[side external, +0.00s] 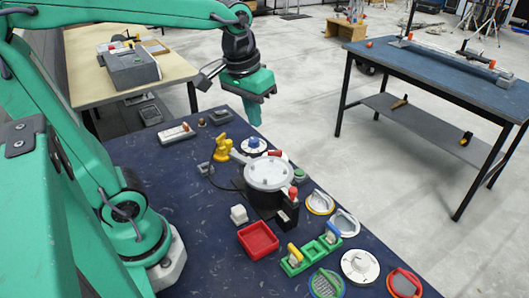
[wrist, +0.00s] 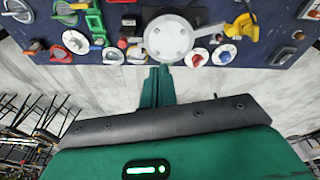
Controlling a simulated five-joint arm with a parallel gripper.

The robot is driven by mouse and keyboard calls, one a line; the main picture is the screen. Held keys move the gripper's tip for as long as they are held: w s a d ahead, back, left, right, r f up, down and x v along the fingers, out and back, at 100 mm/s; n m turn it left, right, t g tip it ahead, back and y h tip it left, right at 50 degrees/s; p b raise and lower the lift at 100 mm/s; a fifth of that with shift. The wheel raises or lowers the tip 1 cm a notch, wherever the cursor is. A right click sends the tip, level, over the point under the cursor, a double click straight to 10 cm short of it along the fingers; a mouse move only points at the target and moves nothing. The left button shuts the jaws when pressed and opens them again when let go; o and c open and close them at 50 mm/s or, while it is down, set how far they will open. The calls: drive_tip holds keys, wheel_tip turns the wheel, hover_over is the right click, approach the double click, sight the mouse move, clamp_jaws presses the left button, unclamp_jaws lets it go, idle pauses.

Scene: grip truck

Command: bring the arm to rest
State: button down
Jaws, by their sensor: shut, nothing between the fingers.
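My gripper (side external: 254,112) is green and hangs over the far edge of the dark blue table in the side view, with its fingers pointing down. The fingers are together with nothing between them. In the wrist view my gripper (wrist: 159,72) shows at the middle, its tips near the table edge. A round pot with a white lid (side external: 268,174) stands on the table, apart from the gripper. It also shows in the wrist view (wrist: 170,38).
The dark blue table (side external: 190,265) holds a red tray (side external: 258,240), a yellow piece (side external: 222,148), a white cube (side external: 239,214), green holders (side external: 311,252) and several round dials. A wooden bench (side external: 85,50) stands behind left, a blue bench (side external: 440,75) at right. Open floor lies between.

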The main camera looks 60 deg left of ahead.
drive_tip(key=s+f+m+t, duration=0.1)
drive_tip(key=s+m+t, duration=0.2)
drive_tip(key=s, duration=0.4)
drive_tip(key=shift+d+f, duration=0.3)
drive_tip(key=c, duration=2.1)
unclamp_jaws()
